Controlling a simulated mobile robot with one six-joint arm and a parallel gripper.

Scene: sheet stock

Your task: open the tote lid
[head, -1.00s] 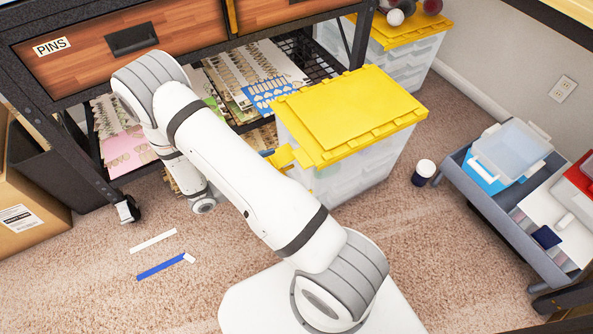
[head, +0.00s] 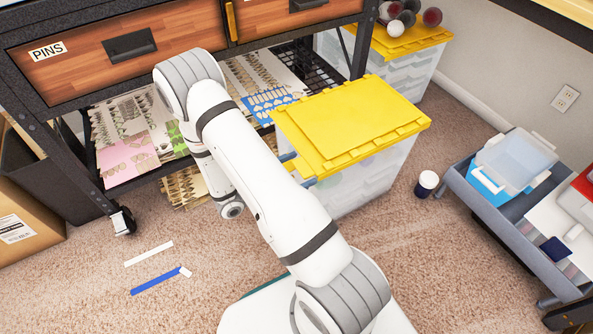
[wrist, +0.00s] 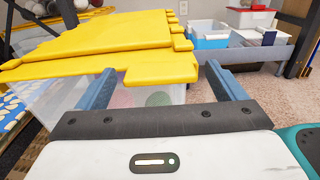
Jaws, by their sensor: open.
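The clear tote (head: 355,185) stands on the carpet with its yellow lid (head: 350,120) lying closed on top. In the wrist view the lid (wrist: 100,38) fills the upper left, with a yellow tab (wrist: 160,68) jutting from its near edge. My gripper (wrist: 158,72) is open and empty, its two blue-grey fingers apart with the tab between them in the picture. Whether either finger touches the tab I cannot tell. In the head view my arm hides most of the gripper and the tab; blue-grey finger parts show at the lid's left edge.
A shelf unit with a PINS drawer (head: 100,60) and sheet stock stands behind. A second yellow-lidded tote (head: 405,45) with balls on top is at the back. A cup (head: 426,183) and a grey cart (head: 490,205) are at right. Strips (head: 155,281) lie on open carpet at left.

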